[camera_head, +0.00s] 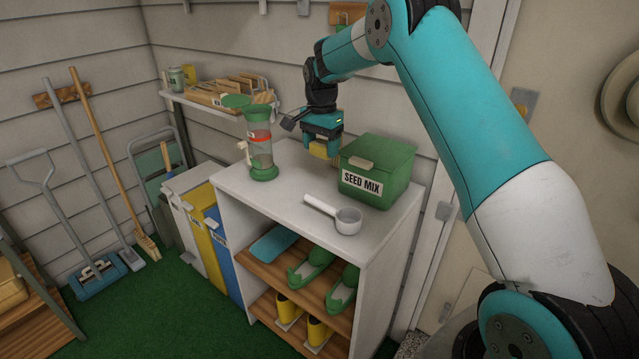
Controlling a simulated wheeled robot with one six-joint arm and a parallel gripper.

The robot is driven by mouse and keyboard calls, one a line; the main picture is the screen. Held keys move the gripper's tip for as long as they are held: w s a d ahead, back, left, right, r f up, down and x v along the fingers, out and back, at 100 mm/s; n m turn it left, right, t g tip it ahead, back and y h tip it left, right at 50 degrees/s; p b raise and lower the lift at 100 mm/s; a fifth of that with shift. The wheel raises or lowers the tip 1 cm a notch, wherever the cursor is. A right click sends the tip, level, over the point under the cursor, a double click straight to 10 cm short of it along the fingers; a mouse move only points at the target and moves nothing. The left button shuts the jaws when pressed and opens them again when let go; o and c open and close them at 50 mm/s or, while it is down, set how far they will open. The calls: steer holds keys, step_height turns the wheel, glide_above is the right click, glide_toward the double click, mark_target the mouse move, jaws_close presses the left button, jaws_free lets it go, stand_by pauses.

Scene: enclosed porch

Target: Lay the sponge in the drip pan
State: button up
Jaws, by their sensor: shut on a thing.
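My gripper (325,146) is above the back of the white cabinet top, just left of the green seed mix box. It is shut on a small yellow block that looks like the sponge (319,150). The block is partly covered by the gripper, and I cannot tell whether it touches the surface. I cannot make out a drip pan for certain. A flat blue piece (272,243) lies on the upper wooden shelf inside the cabinet, but I cannot tell whether it is a pan.
On the white cabinet top (290,190) stand a green seed feeder (262,150), a white scoop (345,219) and the green seed mix box (375,170). The middle of the top is clear. Green shoes (312,268) sit on the upper shelf. Tools lean at left.

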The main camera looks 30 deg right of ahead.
mark_target(322, 196)
step_height(322, 196, down, 12)
steer(key=shift+f+p, duration=0.25)
steer(key=shift+p, duration=0.6)
steer(key=shift+f, duration=0.15)
steer(key=o, duration=0.9)
